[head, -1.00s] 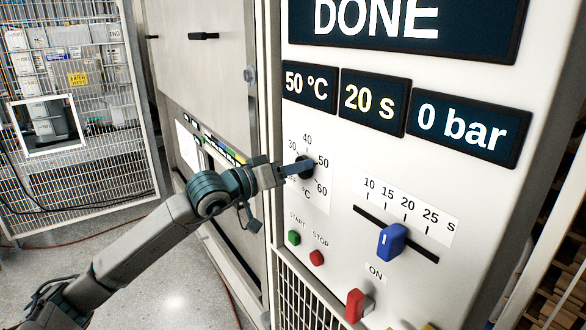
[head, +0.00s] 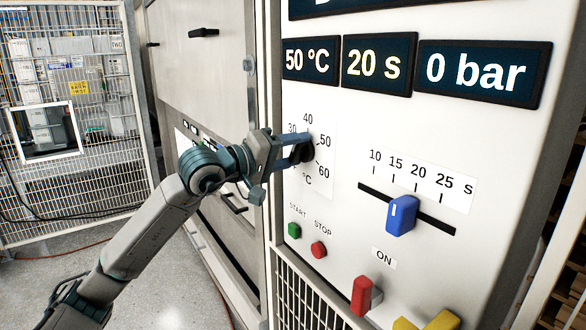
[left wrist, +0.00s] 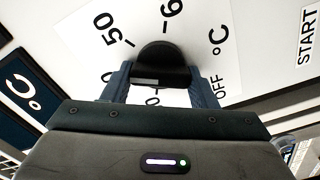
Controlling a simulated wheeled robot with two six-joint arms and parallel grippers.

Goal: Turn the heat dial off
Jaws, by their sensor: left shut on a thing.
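The heat dial (head: 307,152) is a black knob on the white control panel, ringed by a scale with 30, 40, 50 and 60 °C. My left gripper (head: 300,150) reaches it from the left and is shut on it. In the left wrist view the dark dial (left wrist: 165,60) sits between the two fingers of the left gripper (left wrist: 162,85), with OFF printed at the right. The fingers partly hide the scale, and I cannot tell the dial's exact setting. The temperature display (head: 311,61) reads 50 °C. My right gripper is not in view.
The panel has a blue slider (head: 402,215), a green start button (head: 294,230), a red stop button (head: 318,249), a red switch (head: 364,295) and a yellow part (head: 432,321) below. A mesh fence (head: 75,180) stands at the left, with open floor before it.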

